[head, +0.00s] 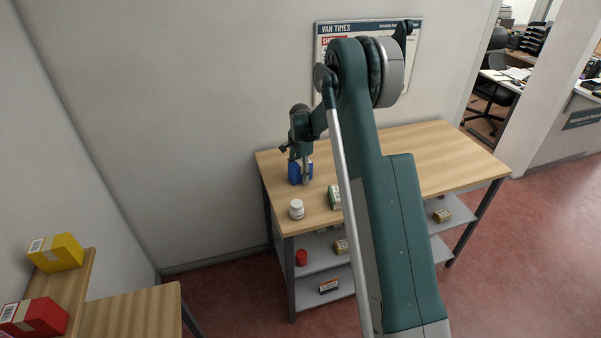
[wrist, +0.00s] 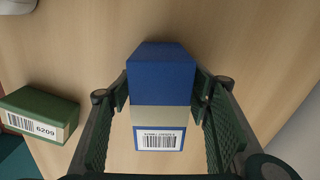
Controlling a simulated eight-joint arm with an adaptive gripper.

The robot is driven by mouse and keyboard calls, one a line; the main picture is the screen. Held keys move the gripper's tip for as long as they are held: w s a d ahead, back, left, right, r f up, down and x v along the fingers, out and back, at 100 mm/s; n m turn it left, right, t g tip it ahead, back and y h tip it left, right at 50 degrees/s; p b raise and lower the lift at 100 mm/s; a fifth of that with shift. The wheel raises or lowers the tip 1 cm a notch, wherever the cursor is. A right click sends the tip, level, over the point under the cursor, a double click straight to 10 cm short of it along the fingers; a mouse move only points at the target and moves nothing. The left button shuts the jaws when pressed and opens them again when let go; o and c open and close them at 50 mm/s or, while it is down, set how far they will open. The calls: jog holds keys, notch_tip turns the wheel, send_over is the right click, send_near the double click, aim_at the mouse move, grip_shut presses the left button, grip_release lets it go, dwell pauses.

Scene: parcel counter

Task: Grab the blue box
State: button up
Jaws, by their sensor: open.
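The blue box (head: 294,176) stands on the wooden table top (head: 440,155), near its left end in the head view. In the wrist view the blue box (wrist: 161,82) has a pale band and a white barcode label on the side toward me. My gripper (head: 304,178) is above and in front of the box in the head view and hides part of it. In the wrist view the fingers of my gripper (wrist: 160,105) are open, one on each side of the box. A narrow gap shows on the left; I cannot tell if the right finger touches.
A green box (wrist: 38,115) labelled 6209 lies left of my gripper in the wrist view. A white bottle (head: 297,209) stands near the table's front edge. Shelves below hold a red can (head: 301,257) and small boxes. The table's right part is clear.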

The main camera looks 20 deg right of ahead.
aim_at(300, 163)
jog(key=shift+c, duration=0.6)
jog(key=c, duration=1)
jog(key=shift+r, duration=0.15)
jog(key=shift+r, duration=4.9)
